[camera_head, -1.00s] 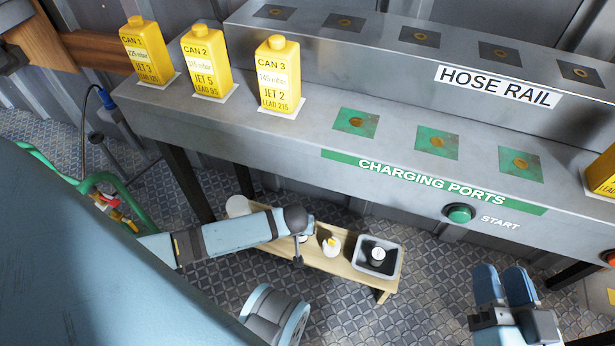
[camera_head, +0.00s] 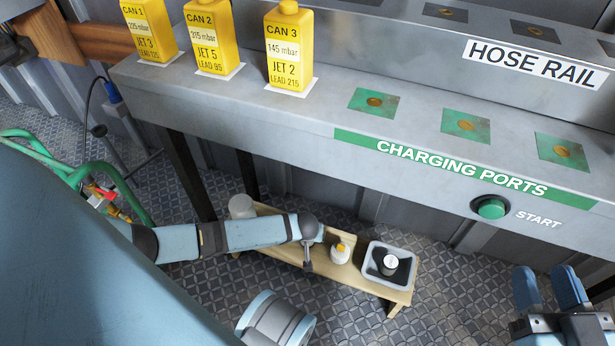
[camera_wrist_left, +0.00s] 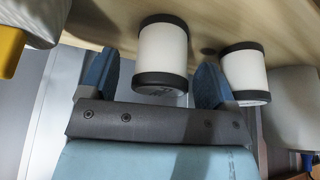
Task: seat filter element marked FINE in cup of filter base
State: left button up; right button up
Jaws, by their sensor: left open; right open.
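Two white cylinders with black end caps show in the left wrist view. One cylinder (camera_wrist_left: 163,58) is between the fingers of my open left gripper (camera_wrist_left: 155,66), with no clear contact. The second cylinder (camera_wrist_left: 246,72) is just right of the right finger. Faint marks show on the first one's end, but I cannot read FINE on either. In the head view my left arm hides both cylinders above the low wooden bench (camera_head: 290,248). A grey rounded body (camera_head: 242,206) stands at the bench's left end; I cannot tell whether it is the filter base. My right gripper (camera_head: 547,287) is open and empty at lower right.
Above is the metal counter (camera_head: 300,130) with yellow cans (camera_head: 290,50), green charging ports and a START button (camera_head: 490,208).

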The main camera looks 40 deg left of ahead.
pick_arm(q)
jog(key=c, duration=1)
jog(key=shift+c, duration=0.2)
